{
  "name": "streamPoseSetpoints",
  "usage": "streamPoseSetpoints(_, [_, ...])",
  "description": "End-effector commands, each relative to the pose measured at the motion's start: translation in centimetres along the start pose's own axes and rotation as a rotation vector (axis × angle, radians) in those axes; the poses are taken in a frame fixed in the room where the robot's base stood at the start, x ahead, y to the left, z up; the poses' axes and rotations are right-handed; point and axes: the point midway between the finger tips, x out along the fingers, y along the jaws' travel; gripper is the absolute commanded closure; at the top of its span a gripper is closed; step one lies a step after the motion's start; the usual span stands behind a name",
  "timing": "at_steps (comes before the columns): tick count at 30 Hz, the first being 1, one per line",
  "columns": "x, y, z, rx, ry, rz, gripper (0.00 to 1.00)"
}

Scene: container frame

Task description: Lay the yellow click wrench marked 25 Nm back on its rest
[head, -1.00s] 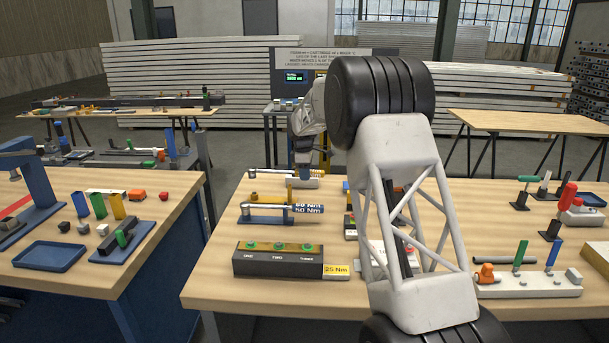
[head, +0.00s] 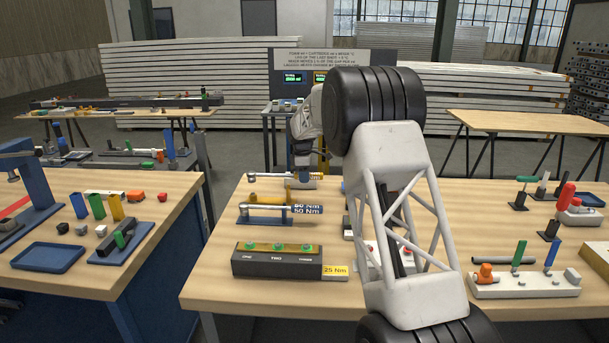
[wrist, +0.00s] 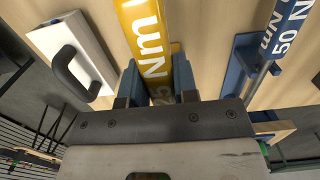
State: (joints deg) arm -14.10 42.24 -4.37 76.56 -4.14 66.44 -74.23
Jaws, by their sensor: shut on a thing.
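The yellow click wrench (wrist: 143,30) is between the blue fingers of my gripper (wrist: 158,82), which is shut on its handle; "Nm" shows on the handle, the number is mostly hidden. In the head view, its silver shaft (head: 264,176) is level and points left. A yellow rest (head: 268,197) with upright posts shows just below the shaft in the picture; a gap is visible between them. My gripper is partly hidden by my arm in the head view. A yellow 25 Nm label (head: 336,271) is at the table's front.
The blue 50 Nm wrench (head: 306,209) lies on its blue rest (head: 262,221), nearer the front; it is right of the held wrench in the wrist view. A white block with a black handle (wrist: 72,60) is on the other side. A black ONE-TWO-THREE box (head: 276,265) stands in front.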

Motion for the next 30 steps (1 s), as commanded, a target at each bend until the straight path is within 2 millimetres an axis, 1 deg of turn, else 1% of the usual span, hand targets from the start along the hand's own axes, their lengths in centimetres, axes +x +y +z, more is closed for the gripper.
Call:
streamPoseSetpoints(10, [1.6, 0.0, -0.1, 0.0, 0.0, 0.0, 1.0])
streamPoseSetpoints(30, [1.7, 0.0, -0.1, 0.0, 0.0, 0.001, 1.0])
